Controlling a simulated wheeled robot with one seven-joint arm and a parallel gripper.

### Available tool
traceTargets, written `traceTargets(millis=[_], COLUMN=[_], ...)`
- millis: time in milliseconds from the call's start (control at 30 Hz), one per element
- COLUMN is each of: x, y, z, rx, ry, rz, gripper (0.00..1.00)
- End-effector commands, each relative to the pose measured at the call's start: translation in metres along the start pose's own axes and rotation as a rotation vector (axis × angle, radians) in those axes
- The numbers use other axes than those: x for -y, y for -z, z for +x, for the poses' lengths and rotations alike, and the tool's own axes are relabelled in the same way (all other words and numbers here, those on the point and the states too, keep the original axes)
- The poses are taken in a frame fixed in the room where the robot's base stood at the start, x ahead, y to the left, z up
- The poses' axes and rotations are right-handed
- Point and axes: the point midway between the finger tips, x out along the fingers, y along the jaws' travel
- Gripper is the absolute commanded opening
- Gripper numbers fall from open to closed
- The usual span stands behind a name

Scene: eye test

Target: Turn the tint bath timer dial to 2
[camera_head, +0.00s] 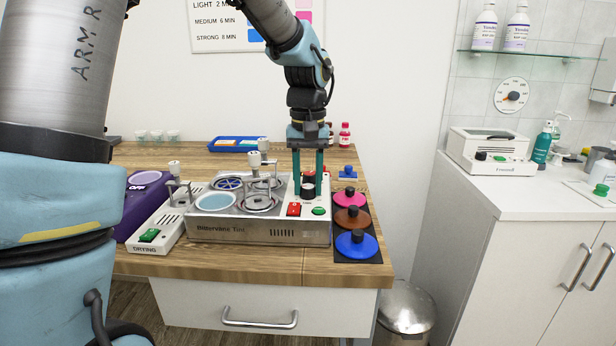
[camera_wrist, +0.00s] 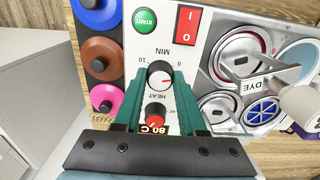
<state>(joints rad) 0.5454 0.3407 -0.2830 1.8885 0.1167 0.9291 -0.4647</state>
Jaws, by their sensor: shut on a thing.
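The tint bath (camera_head: 262,231) is a steel and white unit on the wooden bench. Its timer dial (camera_wrist: 159,75), a black and white knob marked MIN, sits on the white control panel (camera_wrist: 166,45); the panel appears upside down in the wrist view. The dial also shows as a dark knob (camera_head: 308,190) in the head view. My gripper (camera_head: 309,182) points down over the panel, its green fingers (camera_wrist: 160,82) shut on either side of the dial. The dial's exact setting is too small to read.
A red rocker switch (camera_wrist: 186,24) and green START button (camera_wrist: 144,20) sit close by the dial. The red heat knob (camera_wrist: 155,114) is between my fingers, nearer the palm. Pink, brown and blue lidded discs (camera_head: 357,243) stand right of the bath; a drying unit (camera_head: 155,232) stands left.

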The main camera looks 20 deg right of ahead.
Motion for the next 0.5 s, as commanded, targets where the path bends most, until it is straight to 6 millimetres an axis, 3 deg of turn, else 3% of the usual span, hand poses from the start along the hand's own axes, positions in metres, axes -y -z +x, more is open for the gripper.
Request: traceTargets(millis=[500], x=[0.0002], y=[0.0009], z=[-0.0019], rx=[-0.002], ry=[0.000], rz=[0.368], gripper=[0.00])
